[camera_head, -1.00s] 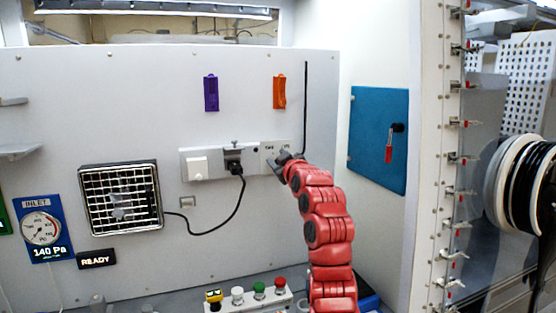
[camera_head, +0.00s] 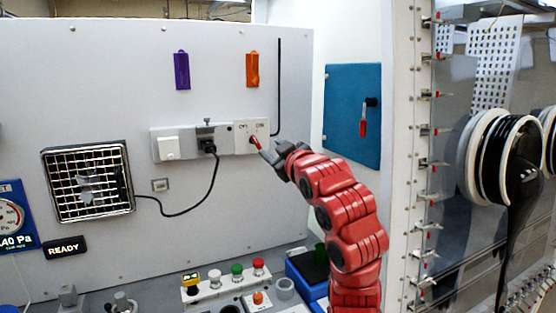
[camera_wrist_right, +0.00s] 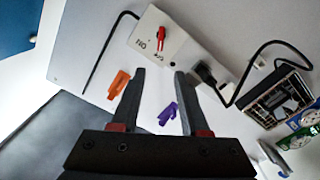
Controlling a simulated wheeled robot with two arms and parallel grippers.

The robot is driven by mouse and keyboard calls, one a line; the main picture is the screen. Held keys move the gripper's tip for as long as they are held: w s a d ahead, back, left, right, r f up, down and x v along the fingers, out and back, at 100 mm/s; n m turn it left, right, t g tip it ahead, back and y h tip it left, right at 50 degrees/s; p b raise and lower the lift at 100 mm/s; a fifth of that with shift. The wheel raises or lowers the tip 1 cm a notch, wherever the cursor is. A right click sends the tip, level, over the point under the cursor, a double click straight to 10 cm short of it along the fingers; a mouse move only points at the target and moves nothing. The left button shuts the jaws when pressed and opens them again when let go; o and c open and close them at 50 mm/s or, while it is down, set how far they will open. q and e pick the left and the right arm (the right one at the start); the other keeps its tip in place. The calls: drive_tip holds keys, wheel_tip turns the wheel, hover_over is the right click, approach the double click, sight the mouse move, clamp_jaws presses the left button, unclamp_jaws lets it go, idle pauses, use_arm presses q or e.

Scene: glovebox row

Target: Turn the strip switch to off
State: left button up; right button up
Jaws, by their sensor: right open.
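The strip switch (camera_head: 255,141) is a red lever on the pale plate at the right end of the white power strip (camera_head: 225,140). It also shows in the right wrist view as a red knob (camera_wrist_right: 161,38) beside ON and OFF lettering, whose exact setting I cannot tell. My right gripper (camera_head: 268,151) is just right of and below the switch in the head view. In the wrist view the gripper (camera_wrist_right: 160,76) is open and empty, with the switch beyond its fingertips. A black plug (camera_head: 207,145) sits in the strip. My left gripper is not in view.
A fan grille (camera_head: 88,182) is wired to the plug by a black cord. Purple (camera_head: 181,70) and orange (camera_head: 252,69) pieces hang above the strip. A blue door (camera_head: 351,115) is to the right. Several push buttons (camera_head: 237,271) stand below.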

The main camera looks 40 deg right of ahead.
drive_tip(key=shift+v, duration=1.25)
